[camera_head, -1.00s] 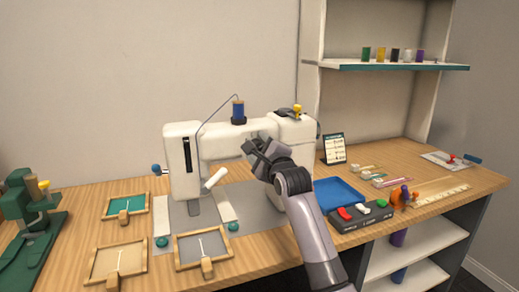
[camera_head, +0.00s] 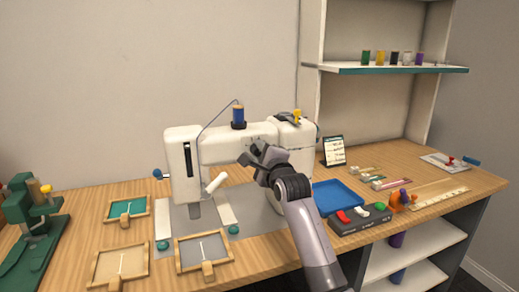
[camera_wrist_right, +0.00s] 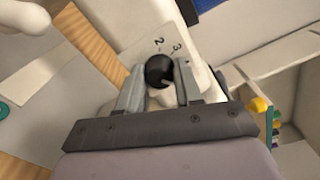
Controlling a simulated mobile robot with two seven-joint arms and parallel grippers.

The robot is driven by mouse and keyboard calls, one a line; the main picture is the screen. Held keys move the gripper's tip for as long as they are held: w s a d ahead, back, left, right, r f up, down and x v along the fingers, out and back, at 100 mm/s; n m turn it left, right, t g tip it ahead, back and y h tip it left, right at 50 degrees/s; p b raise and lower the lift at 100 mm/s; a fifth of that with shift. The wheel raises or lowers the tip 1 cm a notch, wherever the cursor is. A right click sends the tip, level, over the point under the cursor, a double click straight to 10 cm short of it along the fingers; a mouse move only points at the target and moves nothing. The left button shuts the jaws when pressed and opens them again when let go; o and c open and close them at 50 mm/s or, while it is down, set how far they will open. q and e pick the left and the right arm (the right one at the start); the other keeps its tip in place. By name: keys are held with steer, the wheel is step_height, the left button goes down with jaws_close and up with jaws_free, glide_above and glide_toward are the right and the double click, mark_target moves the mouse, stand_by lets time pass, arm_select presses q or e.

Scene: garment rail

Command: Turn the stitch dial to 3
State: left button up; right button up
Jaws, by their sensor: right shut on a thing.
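The white sewing machine (camera_head: 188,165) stands on the table in the head view, with a blue thread spool on top. The stitch dial (camera_wrist_right: 160,71) is a round black knob on the machine's white face in the right wrist view. The numbers 2 and 3 are printed beside it; the dial's pointer is too small or hidden to read. My right gripper (camera_wrist_right: 160,80) is shut on the dial, one finger on each side. In the head view my right gripper (camera_head: 254,155) is in front of the machine and hides the dial. My left gripper is not in view.
A blue tray (camera_head: 338,196) and a dark box with coloured switches (camera_head: 360,218) lie right of my arm. Small framed trays (camera_head: 120,264) lie at the front left. A green device (camera_head: 35,215) stands far left. A shelf (camera_head: 395,68) holds several spools.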

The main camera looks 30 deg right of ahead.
steer(key=n+p, duration=0.3)
steer(key=shift+r+n, duration=0.2)
steer(key=shift+n, duration=0.1)
steer(key=shift+n+p, duration=0.7)
steer(key=shift+n, duration=0.3)
steer(key=n+p, duration=0.2)
steer(key=n, duration=0.2)
steer(key=shift+p, duration=0.35)
steer(key=shift+f+n+p, duration=0.15)
steer(key=shift+n+p, duration=0.7)
steer(key=shift+n, duration=1.25)
steer(key=o, duration=1)
steer(key=shift+o, duration=0.2)
